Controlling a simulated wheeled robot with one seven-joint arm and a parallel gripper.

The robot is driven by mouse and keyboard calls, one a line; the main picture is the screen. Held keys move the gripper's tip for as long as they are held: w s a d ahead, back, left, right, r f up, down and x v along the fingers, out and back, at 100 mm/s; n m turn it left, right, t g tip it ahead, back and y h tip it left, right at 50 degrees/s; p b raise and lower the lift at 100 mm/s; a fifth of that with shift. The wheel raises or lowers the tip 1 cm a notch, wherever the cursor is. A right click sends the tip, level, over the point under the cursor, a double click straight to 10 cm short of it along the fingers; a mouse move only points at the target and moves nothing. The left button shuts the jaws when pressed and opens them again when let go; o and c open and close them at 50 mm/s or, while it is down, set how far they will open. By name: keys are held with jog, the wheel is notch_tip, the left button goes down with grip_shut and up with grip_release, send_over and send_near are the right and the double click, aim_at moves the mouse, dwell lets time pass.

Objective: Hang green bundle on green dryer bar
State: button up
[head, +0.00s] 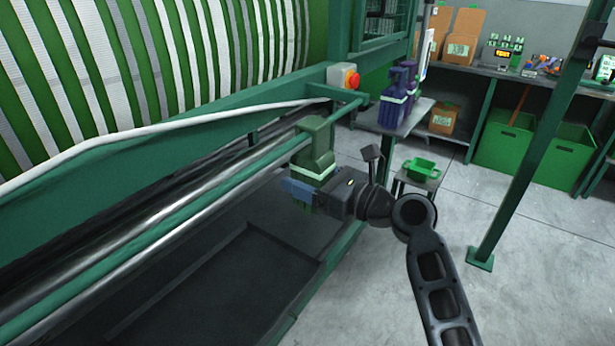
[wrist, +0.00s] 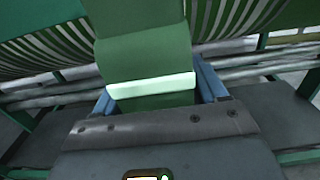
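The green bundle (head: 313,150) is a folded strip of green webbing with a pale band around it, upright at the far part of the green dryer bar (head: 347,108). Its upper part overlaps the bar in the head view; I cannot tell whether its loop is over the bar. My gripper (head: 305,192) is at the bundle's lower part. In the wrist view the bundle (wrist: 145,55) stands between the two blue fingers (wrist: 158,92), which sit against both sides at the pale band. The gripper looks shut on it. The bundle's far side is hidden.
Metal rollers and a dark tray (head: 200,285) lie below the bar. A control box with a red button (head: 352,80) is near the bar's far end. Purple bundles (head: 393,103) stand on a side table (head: 417,112). A green post (head: 530,150) rises right; the floor there is open.

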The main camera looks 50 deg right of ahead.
jog(key=shift+o, duration=1.2)
jog(key=shift+s, duration=0.1)
jog(key=s, duration=0.7)
jog(key=shift+s+d, duration=0.15)
jog(key=shift+s, duration=0.15)
